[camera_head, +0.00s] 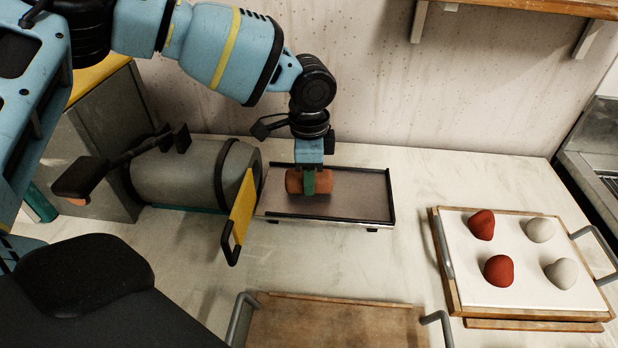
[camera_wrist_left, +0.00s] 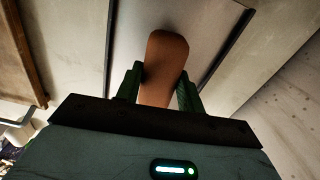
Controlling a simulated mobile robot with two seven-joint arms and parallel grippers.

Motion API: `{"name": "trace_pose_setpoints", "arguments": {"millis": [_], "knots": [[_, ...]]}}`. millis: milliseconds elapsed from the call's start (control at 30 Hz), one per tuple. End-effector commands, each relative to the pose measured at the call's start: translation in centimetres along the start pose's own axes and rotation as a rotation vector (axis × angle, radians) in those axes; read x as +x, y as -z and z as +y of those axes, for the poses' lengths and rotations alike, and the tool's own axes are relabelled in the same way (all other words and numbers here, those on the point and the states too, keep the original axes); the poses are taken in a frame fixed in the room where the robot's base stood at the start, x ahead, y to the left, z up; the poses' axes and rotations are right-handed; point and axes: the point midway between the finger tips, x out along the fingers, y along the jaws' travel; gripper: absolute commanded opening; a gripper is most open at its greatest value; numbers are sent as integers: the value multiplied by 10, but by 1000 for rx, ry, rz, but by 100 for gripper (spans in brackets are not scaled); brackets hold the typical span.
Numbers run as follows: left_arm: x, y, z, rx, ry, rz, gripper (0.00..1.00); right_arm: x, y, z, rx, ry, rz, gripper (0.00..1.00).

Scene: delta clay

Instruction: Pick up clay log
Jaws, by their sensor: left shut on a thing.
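The clay log (camera_head: 294,181) is a short reddish-brown cylinder at the left part of a dark, low-rimmed tray (camera_head: 355,188). My left gripper (camera_head: 312,184) comes down from above and is shut on the log, with a green finger across its near side. In the left wrist view the log (camera_wrist_left: 165,60) sits between the two green fingers of the gripper (camera_wrist_left: 158,88) and sticks out beyond them. I cannot tell whether the log touches the tray or is slightly above it. My right gripper is not in view.
A grey cylindrical machine (camera_head: 180,175) with a yellow flap (camera_head: 241,208) stands just left of the tray. A handled board (camera_head: 335,325) lies at the front. A white-topped tray (camera_head: 500,290) at right holds red and pale clay lumps. The counter between them is clear.

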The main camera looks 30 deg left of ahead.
Motion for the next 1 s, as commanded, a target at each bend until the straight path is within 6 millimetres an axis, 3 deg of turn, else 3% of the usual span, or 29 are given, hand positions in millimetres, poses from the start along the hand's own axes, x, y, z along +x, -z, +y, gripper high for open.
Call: {"name": "trace_pose_setpoints", "arguments": {"millis": [400, 767, 867, 1000], "knots": [[-74, 0, 0, 0, 2, 3, 6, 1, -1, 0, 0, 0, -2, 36], [-93, 0, 0, -1, 0, 2, 6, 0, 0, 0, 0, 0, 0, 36], [-103, -4, -2, -11, 3, 3, 6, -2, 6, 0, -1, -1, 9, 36], [-137, -16, -8, -48, 9, 8, 6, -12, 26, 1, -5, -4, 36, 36]]}}
